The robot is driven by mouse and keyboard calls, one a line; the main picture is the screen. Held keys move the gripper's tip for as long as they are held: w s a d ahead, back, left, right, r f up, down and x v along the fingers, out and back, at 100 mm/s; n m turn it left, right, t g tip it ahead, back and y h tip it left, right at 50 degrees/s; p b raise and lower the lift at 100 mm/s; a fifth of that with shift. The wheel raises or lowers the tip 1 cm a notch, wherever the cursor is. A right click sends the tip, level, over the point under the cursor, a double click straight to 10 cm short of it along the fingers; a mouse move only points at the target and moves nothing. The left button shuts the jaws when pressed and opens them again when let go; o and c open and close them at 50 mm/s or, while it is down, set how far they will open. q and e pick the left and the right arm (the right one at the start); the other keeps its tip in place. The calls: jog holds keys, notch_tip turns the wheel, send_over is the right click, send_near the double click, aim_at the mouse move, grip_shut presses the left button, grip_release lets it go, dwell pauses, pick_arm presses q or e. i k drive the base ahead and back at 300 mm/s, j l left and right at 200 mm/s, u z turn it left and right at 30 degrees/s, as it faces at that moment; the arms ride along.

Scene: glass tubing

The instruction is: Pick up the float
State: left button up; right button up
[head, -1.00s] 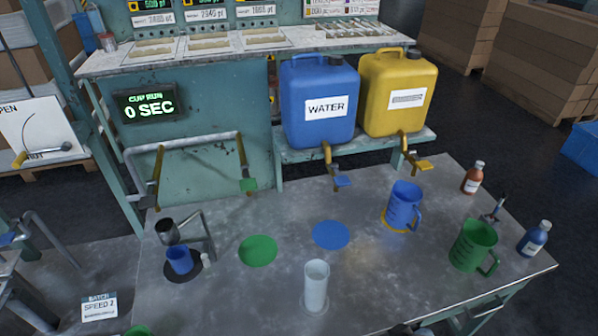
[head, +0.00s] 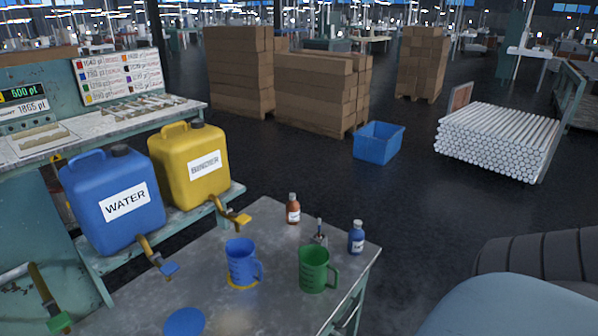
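Nothing in the head view can be named as the float with certainty. A small dark holder with a thin upright piece in it (head: 319,234) stands on the metal table between the two small bottles; it is too small to tell what the piece is. A blue measuring jug (head: 241,262) stands on a yellow disc, and a green jug (head: 314,270) stands to its right. Neither of my grippers is in view.
A brown bottle (head: 293,209) and a blue bottle (head: 356,238) stand near the table's far right edge. Blue water (head: 115,215) and yellow binder (head: 190,160) canisters with taps sit on a shelf at left. Open floor (head: 430,215) lies beyond the table.

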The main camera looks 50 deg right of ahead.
aim_at(319, 238)
jog(key=z, duration=1.75)
jog(key=u, duration=0.75)
jog(key=l+u, duration=0.25)
jog(key=u, duration=0.2)
jog(key=i+l+u, duration=0.1)
jog(key=l+u, duration=0.15)
jog(key=u, duration=0.15)
jog(key=l+u, duration=0.25)
jog(key=u, duration=0.2)
jog(key=k+l+u, duration=0.2)
jog(key=l, duration=0.15)
jog(key=l+u, duration=0.2)
jog(key=k+l+u, duration=0.2)
jog(key=l, duration=0.2)
jog(key=k+l+u, duration=0.1)
jog(key=l, duration=0.25)
jog(key=k+l, duration=0.2)
jog(key=k+l+u, duration=0.15)
jog(key=l, duration=0.3)
